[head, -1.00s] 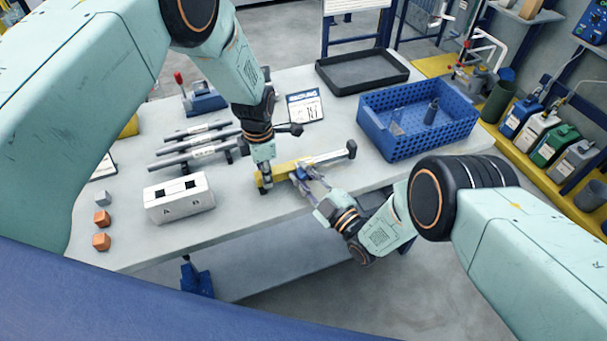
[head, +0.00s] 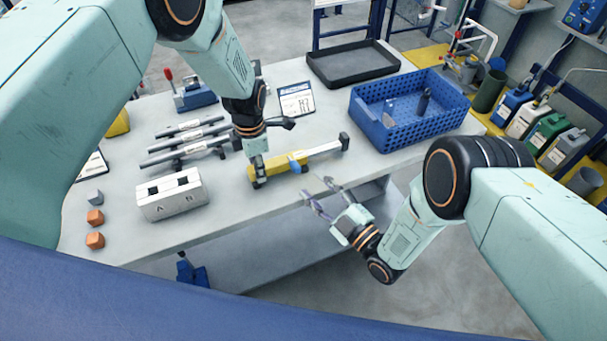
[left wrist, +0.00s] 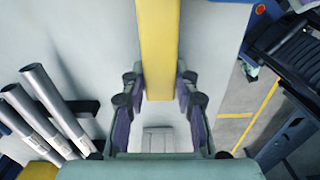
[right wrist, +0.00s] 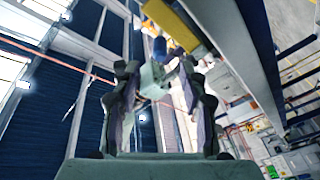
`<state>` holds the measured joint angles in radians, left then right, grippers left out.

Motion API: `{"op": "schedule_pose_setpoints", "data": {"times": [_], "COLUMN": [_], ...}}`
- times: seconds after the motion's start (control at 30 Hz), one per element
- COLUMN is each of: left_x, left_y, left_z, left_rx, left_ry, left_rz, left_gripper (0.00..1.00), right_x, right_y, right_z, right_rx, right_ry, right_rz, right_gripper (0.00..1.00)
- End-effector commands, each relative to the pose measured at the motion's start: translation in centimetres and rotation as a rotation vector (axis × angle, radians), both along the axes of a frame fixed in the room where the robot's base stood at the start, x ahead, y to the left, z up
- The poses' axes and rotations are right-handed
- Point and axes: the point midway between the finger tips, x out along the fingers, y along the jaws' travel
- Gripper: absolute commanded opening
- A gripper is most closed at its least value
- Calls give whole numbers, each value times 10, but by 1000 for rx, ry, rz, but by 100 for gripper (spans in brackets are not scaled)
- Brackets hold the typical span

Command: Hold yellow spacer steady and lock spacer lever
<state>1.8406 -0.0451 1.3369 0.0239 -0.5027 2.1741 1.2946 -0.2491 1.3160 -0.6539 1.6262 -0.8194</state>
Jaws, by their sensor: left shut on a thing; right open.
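The yellow spacer (head: 284,163) lies near the table's front edge, in line with a pale bar with a dark end. My left gripper (head: 257,174) comes down over its left end and is shut on it. In the left wrist view the spacer (left wrist: 157,50) runs between the two fingers. The small blue spacer lever (head: 295,167) is on the spacer's near side; its exact angle is too small to tell. My right gripper (head: 317,189) is open and empty, apart from the lever, just off the front edge. The right wrist view shows the lever (right wrist: 160,48) beside the spacer (right wrist: 180,25).
A white block with slots (head: 172,196) and several grey rods (head: 186,142) are left of my left gripper. A blue perforated crate (head: 412,138) and a black tray (head: 353,66) are at the right and back. Free floor lies before the front edge.

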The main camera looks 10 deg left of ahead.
Motion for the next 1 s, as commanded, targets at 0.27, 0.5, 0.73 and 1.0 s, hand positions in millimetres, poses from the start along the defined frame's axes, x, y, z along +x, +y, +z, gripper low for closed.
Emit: {"op": "schedule_pose_setpoints", "data": {"times": [0.27,0.5,0.73,1.0], "left_x": [-2,-2,-2,-1], "left_y": [0,0,0,0], "left_z": [-1,-1,-1,-1], "left_rx": [1,1,1,1], "left_ry": [4,4,4,3], "left_rz": [-2,-2,-2,-1], "left_gripper": [0,0,0,50], "right_x": [-25,-30,-29,-29], "right_y": [-31,-36,-36,-36], "right_z": [-4,-4,-4,-4], "right_rx": [-1,0,0,0], "right_ry": [1,-1,-1,-1], "right_rz": [-1,1,1,1], "right_gripper": [43,43,43,43]}}
